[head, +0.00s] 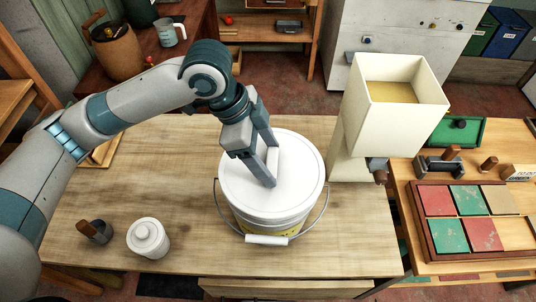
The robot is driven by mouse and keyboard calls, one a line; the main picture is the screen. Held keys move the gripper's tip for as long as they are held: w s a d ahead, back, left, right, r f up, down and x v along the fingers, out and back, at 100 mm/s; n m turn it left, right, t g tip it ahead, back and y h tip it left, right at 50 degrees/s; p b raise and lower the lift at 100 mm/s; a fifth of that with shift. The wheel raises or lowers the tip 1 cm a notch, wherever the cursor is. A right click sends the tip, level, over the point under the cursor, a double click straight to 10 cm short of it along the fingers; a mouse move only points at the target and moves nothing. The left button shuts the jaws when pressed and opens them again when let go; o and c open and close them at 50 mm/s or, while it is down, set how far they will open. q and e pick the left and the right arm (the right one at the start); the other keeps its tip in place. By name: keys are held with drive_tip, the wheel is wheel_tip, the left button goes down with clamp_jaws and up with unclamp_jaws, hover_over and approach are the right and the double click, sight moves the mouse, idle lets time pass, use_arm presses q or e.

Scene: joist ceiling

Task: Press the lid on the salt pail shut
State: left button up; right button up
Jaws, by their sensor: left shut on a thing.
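The salt pail (262,222) is a white bucket with a yellow label and a wire bail, standing upright on the wooden table. The white lid (240,185) lies across its top, looking about level; I cannot tell whether its rim is fully down all round. My left gripper (271,172) points down over the lid's middle, its fingers close together and shut on what looks like a raised white part of the lid. The fingers and wrist hide part of the lid's centre and far edge. My right gripper is not in view.
A small white lidded jar (148,238) and a dark scoop with a wooden handle (95,231) stand at the left front. A tall cream hopper (392,110) stands close right of the pail. A tray of coloured tiles (470,216) lies further right. The table's front right is clear.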

use_arm(q)
drive_tip(key=shift+f, duration=0.7)
drive_tip(key=shift+f, duration=0.15)
drive_tip(key=shift+c, duration=0.5)
drive_tip(key=shift+f, duration=0.25)
drive_tip(key=shift+f+b, duration=0.15)
drive_tip(key=shift+b, duration=0.15)
drive_tip(key=shift+c, duration=0.5)
drive_tip(key=o, duration=1.5)
drive_tip(key=shift+c, duration=0.2)
